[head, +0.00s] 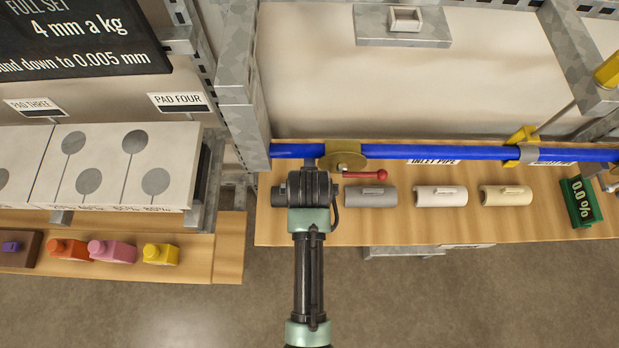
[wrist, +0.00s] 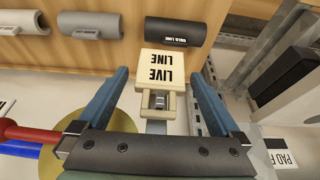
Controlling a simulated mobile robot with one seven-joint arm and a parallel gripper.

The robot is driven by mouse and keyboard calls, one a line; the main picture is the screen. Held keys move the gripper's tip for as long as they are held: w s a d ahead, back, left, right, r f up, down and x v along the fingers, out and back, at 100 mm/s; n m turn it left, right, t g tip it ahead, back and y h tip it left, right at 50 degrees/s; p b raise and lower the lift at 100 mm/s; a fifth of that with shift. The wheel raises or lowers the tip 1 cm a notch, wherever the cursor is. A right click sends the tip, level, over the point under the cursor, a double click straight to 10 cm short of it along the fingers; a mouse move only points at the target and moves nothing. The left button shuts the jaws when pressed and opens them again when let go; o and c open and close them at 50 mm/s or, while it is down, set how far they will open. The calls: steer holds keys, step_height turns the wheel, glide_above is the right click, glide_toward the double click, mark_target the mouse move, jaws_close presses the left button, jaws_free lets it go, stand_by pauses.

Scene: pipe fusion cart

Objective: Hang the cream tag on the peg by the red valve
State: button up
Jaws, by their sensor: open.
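The cream tag (wrist: 162,66), lettered "LIVE LINE", is in the wrist view between my gripper's two blue fingers. Its square frame (wrist: 142,100) has a short grey metal peg (wrist: 159,101) showing in its opening; whether the frame bears on the peg I cannot tell. My gripper (wrist: 156,74) is open, with a gap on each side of the tag. The red valve handle (wrist: 30,133) is at the left, beside a brass disc (wrist: 88,126). In the head view the red handle (head: 366,174) is right of my gripper (head: 308,188), which hides the tag.
A blue pipe (head: 420,152) runs along the shelf's back. Grey (head: 371,196), white (head: 440,196) and cream (head: 506,195) rolls lie on the wooden shelf (head: 400,230). A dark "HOLD LINE" roll (wrist: 175,32) lies beyond the tag. A steel upright (head: 240,90) stands close by.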

steer(key=s+p, duration=0.4)
steer(key=s, duration=0.4)
steer(key=shift+s, duration=0.3)
stand_by(0.5)
stand_by(0.6)
